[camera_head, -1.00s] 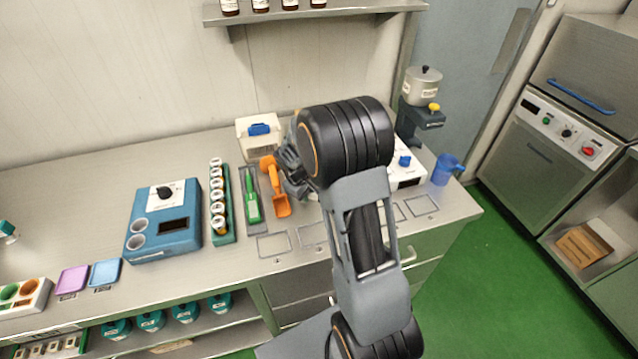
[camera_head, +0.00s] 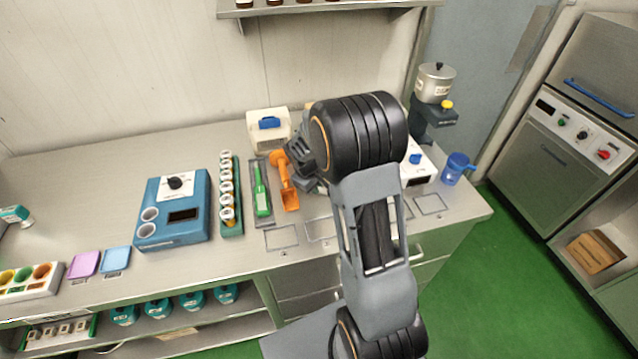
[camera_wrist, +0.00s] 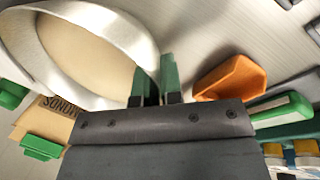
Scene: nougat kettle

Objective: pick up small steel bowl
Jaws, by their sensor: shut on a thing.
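The small steel bowl (camera_wrist: 37,55) fills the upper left of the wrist view, with a shiny rim and a beige inside. My gripper (camera_wrist: 156,82) has its two green-tipped fingers closed on the bowl's near right rim. In the head view my gripper (camera_head: 306,168) is partly seen beside the orange scoop, and my arm hides most of what is under it. I cannot clearly make out the bowl there, nor tell whether it is clear of the counter.
The orange scoop (camera_head: 288,190) and green-handled spatula (camera_head: 261,195) lie just left of my gripper; the scoop (camera_wrist: 232,78) is close in the wrist view. A white bin (camera_head: 268,128) stands behind. A blue jug (camera_head: 456,168) is at right. A blue device (camera_head: 174,210) is further left.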

